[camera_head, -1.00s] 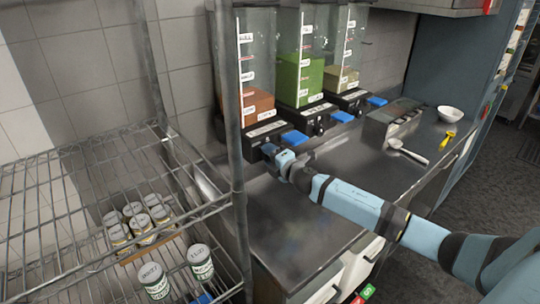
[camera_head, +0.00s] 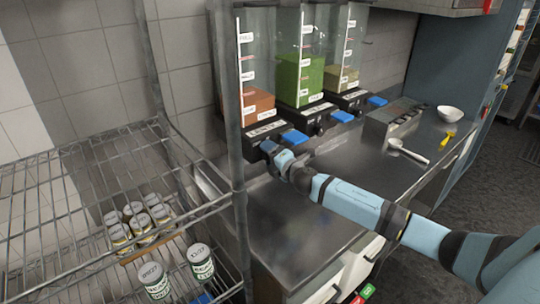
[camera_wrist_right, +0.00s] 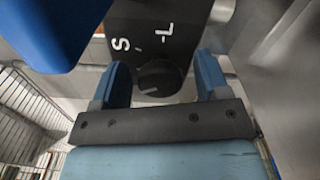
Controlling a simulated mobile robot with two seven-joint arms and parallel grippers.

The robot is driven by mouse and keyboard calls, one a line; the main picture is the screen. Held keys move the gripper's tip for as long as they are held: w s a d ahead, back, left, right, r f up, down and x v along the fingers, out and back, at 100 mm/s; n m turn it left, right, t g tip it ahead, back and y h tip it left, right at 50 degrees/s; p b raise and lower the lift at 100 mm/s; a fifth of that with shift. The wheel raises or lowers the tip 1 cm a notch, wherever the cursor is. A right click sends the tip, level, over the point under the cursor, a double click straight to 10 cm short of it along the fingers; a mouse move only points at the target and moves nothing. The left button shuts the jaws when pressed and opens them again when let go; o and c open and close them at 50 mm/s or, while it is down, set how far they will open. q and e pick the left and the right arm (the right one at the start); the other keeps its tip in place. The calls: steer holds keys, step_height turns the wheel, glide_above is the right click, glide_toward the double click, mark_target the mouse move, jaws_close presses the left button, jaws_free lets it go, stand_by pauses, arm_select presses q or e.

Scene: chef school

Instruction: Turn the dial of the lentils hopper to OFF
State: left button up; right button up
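The leftmost hopper (camera_head: 258,105) holds orange-brown grains that look like lentils; its label is too small to read. My right gripper (camera_head: 271,150) is at the front of its black base. In the right wrist view, the black round dial (camera_wrist_right: 158,78) sits between the two blue fingers, with "S" and "L" marks on the panel beyond it. The fingers are open, one on each side of the dial, with gaps visible. The dial is hidden by the gripper in the head view. My left gripper is not in view.
A green-filled hopper (camera_head: 298,80) and a beige-filled hopper (camera_head: 345,80) stand to the right. Blue levers (camera_head: 294,137) stick out from the bases. A wire shelf (camera_head: 75,240) with cans is close on the left. The counter (camera_head: 290,225) in front is clear.

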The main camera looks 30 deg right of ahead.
steer(key=s+d+b, duration=0.1)
steer(key=s+b, duration=0.2)
steer(key=s, duration=1)
steer(key=shift+s, duration=0.4)
